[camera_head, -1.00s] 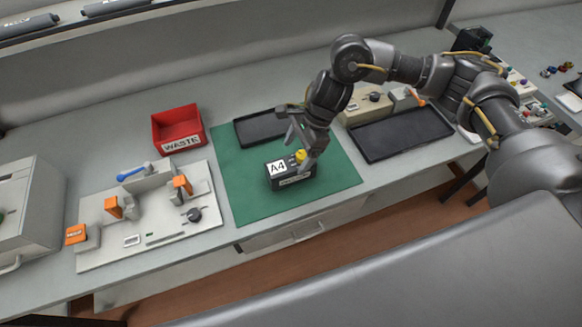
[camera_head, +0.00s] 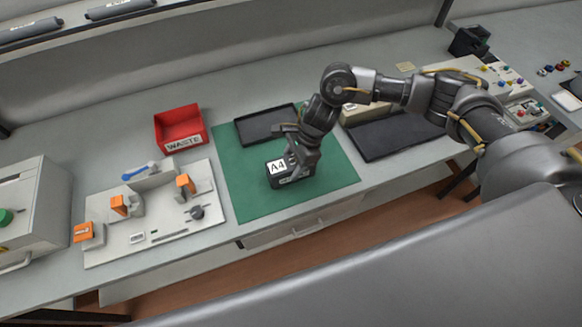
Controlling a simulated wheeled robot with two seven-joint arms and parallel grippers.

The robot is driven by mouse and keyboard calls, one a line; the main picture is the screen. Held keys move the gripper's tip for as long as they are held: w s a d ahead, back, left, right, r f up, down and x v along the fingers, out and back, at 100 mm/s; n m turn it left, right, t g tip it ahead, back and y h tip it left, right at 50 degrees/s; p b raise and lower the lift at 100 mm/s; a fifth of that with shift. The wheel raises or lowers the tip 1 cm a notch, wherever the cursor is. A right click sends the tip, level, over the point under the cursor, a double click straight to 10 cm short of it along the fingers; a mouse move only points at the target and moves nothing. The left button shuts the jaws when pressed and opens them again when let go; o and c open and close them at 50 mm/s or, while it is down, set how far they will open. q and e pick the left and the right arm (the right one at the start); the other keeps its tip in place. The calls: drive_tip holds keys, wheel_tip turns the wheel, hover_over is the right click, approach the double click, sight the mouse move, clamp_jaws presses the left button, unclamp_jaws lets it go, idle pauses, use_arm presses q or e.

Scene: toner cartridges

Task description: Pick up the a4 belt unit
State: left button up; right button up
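The A4 belt unit (camera_head: 276,168) is a small dark box with a white A4 label on its top. It sits on the green mat (camera_head: 250,205). My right gripper (camera_head: 295,162) is at the right part of the unit, pointing down, with its fingers over or against the top. The fingers and wrist hide that part of the unit, so I cannot tell whether they are closed on it. My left gripper is not in view.
A red WASTE bin (camera_head: 182,139) stands left of the mat's back corner. A fixture board (camera_head: 125,240) stands at left. The mat's front is clear.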

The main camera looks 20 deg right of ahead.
drive_tip(key=c, duration=0.5)
drive_tip(key=shift+w+r, duration=0.1)
drive_tip(key=shift+r, duration=0.05)
drive_tip(key=shift+c, duration=0.2)
drive_tip(key=shift+r+b, duration=0.5)
drive_tip(key=shift+b, duration=0.2)
drive_tip(key=shift+r+b, duration=0.65)
drive_tip(key=shift+r, duration=0.1)
drive_tip(key=s+d+r, duration=0.3)
drive_tip(key=s+r, duration=0.7)
drive_tip(key=s, duration=0.3)
drive_tip(key=shift+s+r+p, duration=0.15)
drive_tip(key=shift+s+p, duration=0.15)
drive_tip(key=shift+s, duration=0.1)
